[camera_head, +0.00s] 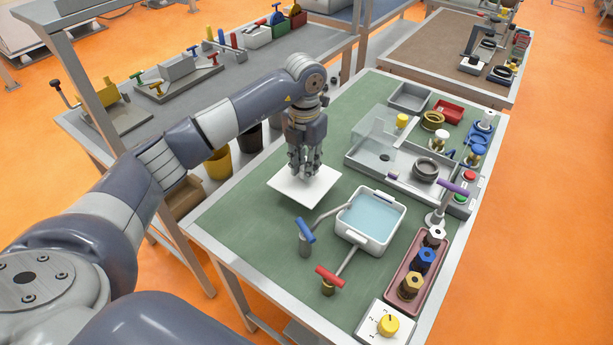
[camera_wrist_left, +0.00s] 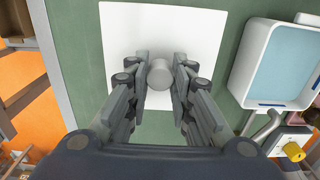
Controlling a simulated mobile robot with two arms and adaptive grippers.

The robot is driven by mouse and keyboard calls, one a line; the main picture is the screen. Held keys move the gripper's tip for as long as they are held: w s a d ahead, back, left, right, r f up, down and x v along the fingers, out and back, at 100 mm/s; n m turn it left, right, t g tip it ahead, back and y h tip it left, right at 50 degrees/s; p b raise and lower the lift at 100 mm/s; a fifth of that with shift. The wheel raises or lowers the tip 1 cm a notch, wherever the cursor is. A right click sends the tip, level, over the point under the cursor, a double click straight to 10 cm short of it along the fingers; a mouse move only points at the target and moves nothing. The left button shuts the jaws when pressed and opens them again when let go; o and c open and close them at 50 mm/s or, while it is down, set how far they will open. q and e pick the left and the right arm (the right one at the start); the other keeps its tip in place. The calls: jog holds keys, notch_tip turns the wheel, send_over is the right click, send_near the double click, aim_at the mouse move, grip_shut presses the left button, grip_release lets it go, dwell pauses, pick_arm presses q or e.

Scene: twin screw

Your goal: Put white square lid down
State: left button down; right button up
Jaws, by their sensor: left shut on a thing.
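The white square lid (camera_head: 297,190) is a flat plate over the left part of the green table, under my left gripper. In the left wrist view the lid (camera_wrist_left: 205,30) shows a round grey knob (camera_wrist_left: 160,75) at its middle. My left gripper (camera_head: 306,172) points down and is shut on the knob. In the left wrist view its fingers (camera_wrist_left: 160,80) stand on both sides of the knob. I cannot tell whether the lid touches the table or hangs just above it. My right gripper does not show.
A white basin with blue liquid (camera_head: 371,217) stands right of the lid. A blue-handled tap (camera_head: 306,232) and a red-handled tap (camera_head: 330,277) are near it. A grey tray with a clear cover (camera_head: 385,157) lies behind. Green table surface (camera_head: 235,225) is free at the front left.

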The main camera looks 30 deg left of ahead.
pick_arm(q)
jog(key=shift+f, duration=0.7)
notch_tip(320, 180, down, 4)
jog(key=shift+w+r+p, duration=0.15)
jog(key=shift+r+p, duration=0.05)
jog(key=shift+p, duration=0.4)
jog(key=shift+f, duration=0.15)
jog(key=c, duration=1.6)
grip_release()
jog(key=shift+o, duration=1)
jog(key=shift+r, duration=0.4)
notch_tip(320, 180, up, 11)
jog(key=b, duration=0.3)
jog(key=shift+f+b, duration=0.2)
jog(key=shift+b, duration=0.15)
jog(key=shift+r, duration=0.5)
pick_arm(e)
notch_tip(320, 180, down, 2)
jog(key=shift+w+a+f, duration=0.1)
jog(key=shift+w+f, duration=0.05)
